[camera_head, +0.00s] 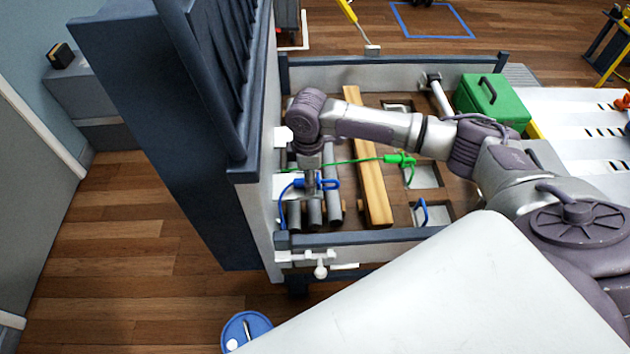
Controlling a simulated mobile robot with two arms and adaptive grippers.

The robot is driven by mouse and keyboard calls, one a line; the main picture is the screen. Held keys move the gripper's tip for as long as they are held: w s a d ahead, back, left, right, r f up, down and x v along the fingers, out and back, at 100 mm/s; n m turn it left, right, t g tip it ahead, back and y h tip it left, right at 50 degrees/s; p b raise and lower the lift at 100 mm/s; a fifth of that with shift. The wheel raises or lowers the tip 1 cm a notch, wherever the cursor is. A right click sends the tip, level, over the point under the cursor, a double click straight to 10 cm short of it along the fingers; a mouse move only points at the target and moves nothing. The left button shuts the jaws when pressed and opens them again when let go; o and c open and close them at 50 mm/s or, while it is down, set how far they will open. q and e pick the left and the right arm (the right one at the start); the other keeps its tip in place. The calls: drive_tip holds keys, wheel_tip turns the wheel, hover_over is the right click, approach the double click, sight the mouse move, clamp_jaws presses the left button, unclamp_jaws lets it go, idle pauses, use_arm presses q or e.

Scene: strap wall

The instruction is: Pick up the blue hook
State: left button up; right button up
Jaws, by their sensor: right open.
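A blue hook (327,184) with a blue strap (284,205) is at the left end of the shallow bed, above grey cylinders. The strap curves down to the left wall. My right arm reaches in from the right and its gripper (311,188) points down at the blue hook. The gripper is open and overlaps the hook in the picture; I cannot tell if they touch. Its fingertips are small and partly hidden. My left gripper is not in view.
A green hook (400,160) on a green strap lies across a wooden plank (368,165). Another blue piece (421,212) stands at the front right of the bed. A green toolbox (490,101) sits at the back right. A tall dark panel (170,110) stands left.

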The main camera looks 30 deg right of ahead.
drive_tip(key=shift+c, duration=0.2)
clamp_jaws()
drive_tip(key=shift+r, duration=0.1)
